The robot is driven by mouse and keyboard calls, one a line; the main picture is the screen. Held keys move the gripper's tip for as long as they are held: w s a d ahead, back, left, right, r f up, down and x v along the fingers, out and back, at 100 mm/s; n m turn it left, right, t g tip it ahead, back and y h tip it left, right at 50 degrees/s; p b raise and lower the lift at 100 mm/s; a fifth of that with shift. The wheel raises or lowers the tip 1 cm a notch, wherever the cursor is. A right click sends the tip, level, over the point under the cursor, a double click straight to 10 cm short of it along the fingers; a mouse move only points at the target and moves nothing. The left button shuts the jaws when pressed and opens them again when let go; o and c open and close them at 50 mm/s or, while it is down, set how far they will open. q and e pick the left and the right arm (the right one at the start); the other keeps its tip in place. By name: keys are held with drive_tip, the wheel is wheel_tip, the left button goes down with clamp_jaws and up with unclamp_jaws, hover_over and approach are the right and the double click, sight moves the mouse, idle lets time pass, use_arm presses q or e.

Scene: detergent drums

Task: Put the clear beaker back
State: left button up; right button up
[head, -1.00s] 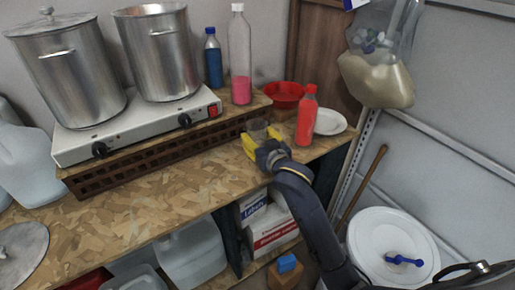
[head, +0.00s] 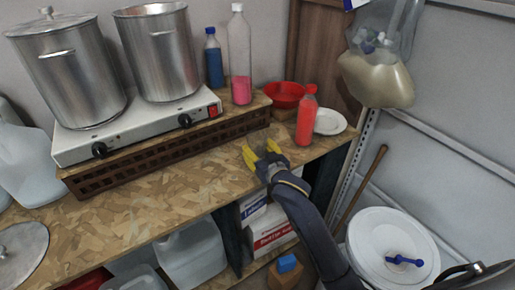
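My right gripper (head: 261,153) has yellow fingers and is low over the front right part of the wooden bench (head: 150,205). Its fingers are spread apart, and I see nothing held between them. I cannot make out a clear beaker in the head view now. My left gripper is not in view.
A red-capped bottle (head: 306,118), a white plate (head: 330,122) and a red bowl (head: 285,95) stand right of and behind the gripper. A hot plate (head: 140,128) with two steel pots is at left. A tall pink-liquid bottle (head: 241,88) and a blue bottle (head: 214,62) stand behind.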

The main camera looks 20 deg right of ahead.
drive_tip(key=o, duration=0.5)
drive_tip(key=shift+c, duration=0.2)
drive_tip(key=shift+r, duration=0.2)
drive_tip(key=s+d+r, duration=0.1)
drive_tip(key=s, duration=1)
drive_tip(key=shift+s+d+r, duration=0.15)
drive_tip(key=shift+s+r, duration=0.25)
